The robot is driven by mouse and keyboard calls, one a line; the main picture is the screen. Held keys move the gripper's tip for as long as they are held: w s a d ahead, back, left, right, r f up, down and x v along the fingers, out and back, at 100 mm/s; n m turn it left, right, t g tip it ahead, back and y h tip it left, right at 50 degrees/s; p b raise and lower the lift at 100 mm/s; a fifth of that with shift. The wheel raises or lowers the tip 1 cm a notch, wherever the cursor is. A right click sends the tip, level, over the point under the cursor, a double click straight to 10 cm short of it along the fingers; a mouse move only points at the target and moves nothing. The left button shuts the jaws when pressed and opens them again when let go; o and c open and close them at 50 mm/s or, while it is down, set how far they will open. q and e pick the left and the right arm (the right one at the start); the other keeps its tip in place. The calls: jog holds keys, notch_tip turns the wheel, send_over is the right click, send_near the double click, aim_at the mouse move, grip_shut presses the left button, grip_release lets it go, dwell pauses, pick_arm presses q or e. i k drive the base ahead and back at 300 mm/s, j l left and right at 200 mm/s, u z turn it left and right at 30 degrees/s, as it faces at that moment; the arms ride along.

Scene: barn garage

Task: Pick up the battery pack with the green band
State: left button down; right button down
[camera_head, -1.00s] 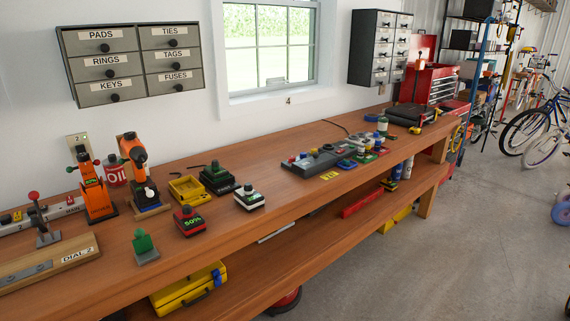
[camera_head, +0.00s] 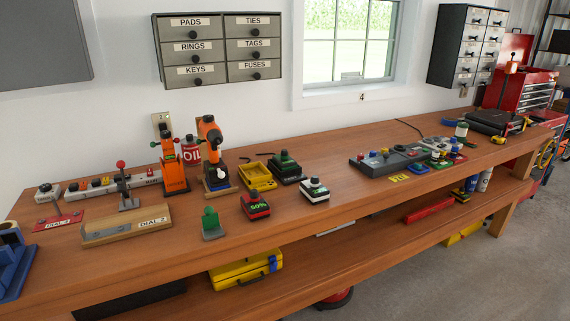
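Three battery packs sit on the wooden workbench (camera_head: 340,218) near its middle. The rear one (camera_head: 287,166) is black with dark green on it, beside a yellow open holder (camera_head: 258,177). A second pack (camera_head: 314,190) has a white band on a black body. A third pack (camera_head: 255,206) has a red band and shows 50% in green digits. The green on the rear pack looks like its band, though it is small and dark here. Neither of my grippers is in view.
A grey control panel (camera_head: 390,159) stands to the right. Bare bench lies in front of the packs.

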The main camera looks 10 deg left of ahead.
aim_at(283, 162)
jog(key=i+u, duration=0.1)
jog(key=u, duration=1.2)
jog(key=i+l+u, duration=0.1)
jog(key=l+u, duration=0.65)
jog(key=u, duration=0.15)
jog(key=l+u, duration=0.2)
jog(key=l, duration=0.25)
jog(key=k+l+u, duration=0.2)
jog(key=l, duration=0.25)
jog(key=i, duration=0.1)
